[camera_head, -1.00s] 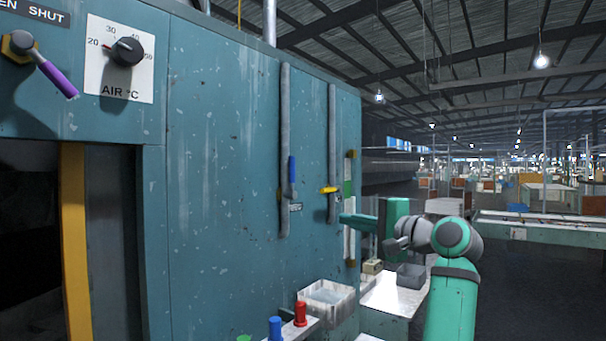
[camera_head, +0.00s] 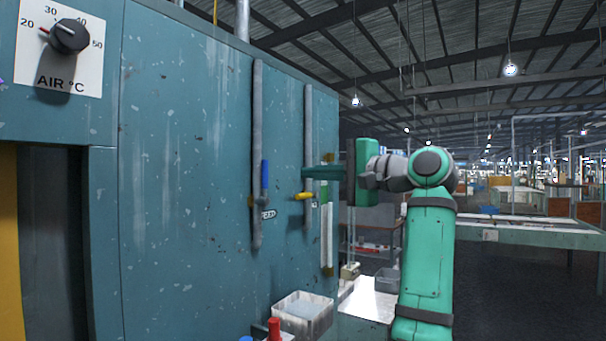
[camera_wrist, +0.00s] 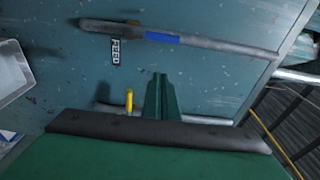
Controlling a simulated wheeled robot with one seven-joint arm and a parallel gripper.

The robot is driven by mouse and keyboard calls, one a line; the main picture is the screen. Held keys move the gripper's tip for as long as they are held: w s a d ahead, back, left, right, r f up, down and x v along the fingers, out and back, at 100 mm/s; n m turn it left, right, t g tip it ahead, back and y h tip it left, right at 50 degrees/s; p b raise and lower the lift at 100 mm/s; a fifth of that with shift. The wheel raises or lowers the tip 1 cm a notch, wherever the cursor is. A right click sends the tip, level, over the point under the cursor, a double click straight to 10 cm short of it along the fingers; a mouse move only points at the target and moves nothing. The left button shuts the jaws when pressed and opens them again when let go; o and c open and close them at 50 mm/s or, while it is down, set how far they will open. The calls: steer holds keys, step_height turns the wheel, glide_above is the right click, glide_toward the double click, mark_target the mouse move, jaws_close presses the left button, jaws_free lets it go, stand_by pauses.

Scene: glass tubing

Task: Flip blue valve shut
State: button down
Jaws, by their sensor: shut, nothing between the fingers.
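The blue valve handle (camera_head: 265,175) lies upright along a grey vertical pipe (camera_head: 257,120) on the teal panel, beside a FEED label (camera_head: 267,214). In the wrist view the blue handle (camera_wrist: 163,39) lies in line with its pipe, with the FEED label (camera_wrist: 115,50) beside it. My gripper (camera_head: 306,173) is shut and empty, to the right of the blue handle and apart from it. It is in front of the second pipe, just above the yellow handle (camera_head: 304,196). In the wrist view my gripper's fingers (camera_wrist: 159,78) point toward the blue handle's pipe.
The yellow handle sticks out sideways from the second pipe (camera_head: 308,110), close below my gripper; it also shows in the wrist view (camera_wrist: 129,100). A pale open bin (camera_head: 302,314) and a red-topped object (camera_head: 274,329) stand below. A temperature dial (camera_head: 69,36) is at upper left.

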steer(key=x, duration=0.8)
steer(key=shift+w+a+f, duration=0.1)
steer(key=shift+w+a, duration=0.1)
steer(key=shift+w, duration=0.1)
steer(key=shift+s+a, duration=0.25)
steer(key=shift+s, duration=0.35)
steer(key=shift+s+a, duration=0.25)
steer(key=shift+s, duration=0.35)
steer(key=shift+s+a, duration=0.3)
steer(key=shift+s, duration=0.35)
